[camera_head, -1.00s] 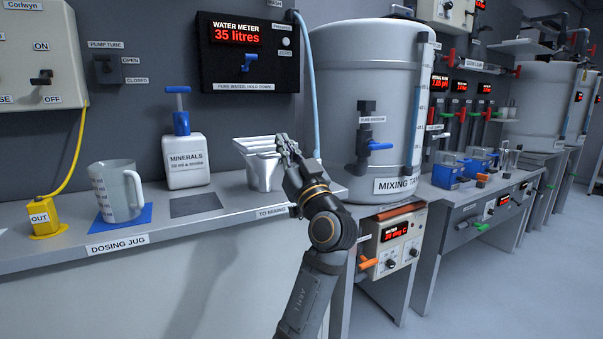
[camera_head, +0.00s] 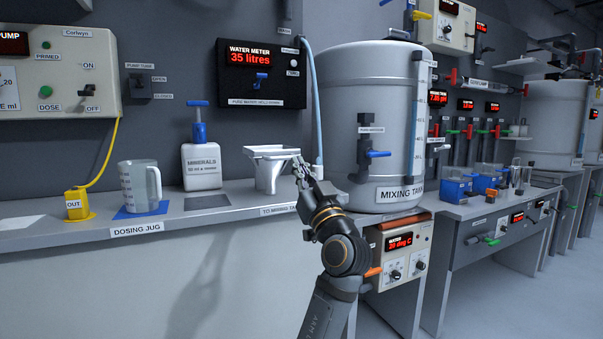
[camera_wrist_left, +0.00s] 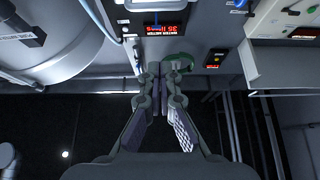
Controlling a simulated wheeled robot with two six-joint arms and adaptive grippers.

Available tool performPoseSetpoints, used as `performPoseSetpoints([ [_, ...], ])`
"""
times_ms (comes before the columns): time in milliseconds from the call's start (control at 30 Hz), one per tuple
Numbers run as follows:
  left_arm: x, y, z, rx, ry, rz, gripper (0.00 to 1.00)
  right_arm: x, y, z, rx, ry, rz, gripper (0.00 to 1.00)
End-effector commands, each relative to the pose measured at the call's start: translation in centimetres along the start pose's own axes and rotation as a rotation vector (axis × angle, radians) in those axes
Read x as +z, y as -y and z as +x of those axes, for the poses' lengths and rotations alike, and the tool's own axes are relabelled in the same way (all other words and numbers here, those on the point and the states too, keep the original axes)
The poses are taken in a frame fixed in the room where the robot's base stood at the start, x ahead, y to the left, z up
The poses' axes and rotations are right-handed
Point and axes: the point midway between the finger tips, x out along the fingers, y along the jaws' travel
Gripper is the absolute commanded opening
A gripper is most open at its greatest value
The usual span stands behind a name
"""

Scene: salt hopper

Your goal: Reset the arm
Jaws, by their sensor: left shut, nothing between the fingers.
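My left gripper (camera_head: 303,172) is shut and empty. It is just right of the metal hopper (camera_head: 270,168) that stands on the bench edge by the mixing tank; whether they touch I cannot tell. In the left wrist view the shut fingers (camera_wrist_left: 163,72) point toward the water meter panel (camera_wrist_left: 165,30), with nothing visible between them. My left arm rises from the bottom of the head view, in front of the bench. My right gripper is not in view.
The mixing tank (camera_head: 375,120) stands right of the gripper, with a heater box (camera_head: 400,250) below it. A minerals bottle (camera_head: 202,165) and a dosing jug (camera_head: 139,186) stand on the bench (camera_head: 60,238) to the left. A hose (camera_head: 314,110) hangs behind the gripper.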

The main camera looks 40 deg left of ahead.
Motion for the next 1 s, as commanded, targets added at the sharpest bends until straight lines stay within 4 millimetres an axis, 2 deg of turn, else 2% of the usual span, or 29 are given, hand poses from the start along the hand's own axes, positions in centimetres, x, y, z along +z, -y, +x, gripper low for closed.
performPoseSetpoints([
  [133,0.1,0.0,0.0,0.0,0.0,0.0,0.0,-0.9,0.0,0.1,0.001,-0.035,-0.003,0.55],
  [500,0.2,-0.1,-0.1,0.005,0.001,0.001,0.0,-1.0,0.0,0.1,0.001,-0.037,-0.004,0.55],
  [567,1.0,-0.7,-0.5,0.034,0.011,0.009,0.0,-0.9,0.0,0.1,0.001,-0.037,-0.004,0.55],
  [633,3.3,-2.4,-1.9,0.114,0.035,0.03,0.0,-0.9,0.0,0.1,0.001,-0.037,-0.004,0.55],
  [667,4.7,-3.4,-2.8,0.165,0.052,0.041,0.0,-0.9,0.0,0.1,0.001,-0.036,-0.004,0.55],
  [767,10.5,-7.0,-7.5,0.382,0.123,0.075,0.0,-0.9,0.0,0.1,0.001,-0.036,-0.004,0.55],
  [833,14.7,-8.8,-11.9,0.544,0.181,0.083,0.0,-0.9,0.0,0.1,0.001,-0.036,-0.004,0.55],
  [900,18.4,-9.8,-16.8,0.696,0.242,0.076,0.0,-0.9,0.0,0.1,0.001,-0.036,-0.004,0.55],
  [1000,22.5,-9.9,-23.4,0.874,0.327,0.041,0.0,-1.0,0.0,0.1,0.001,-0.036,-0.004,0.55],
])
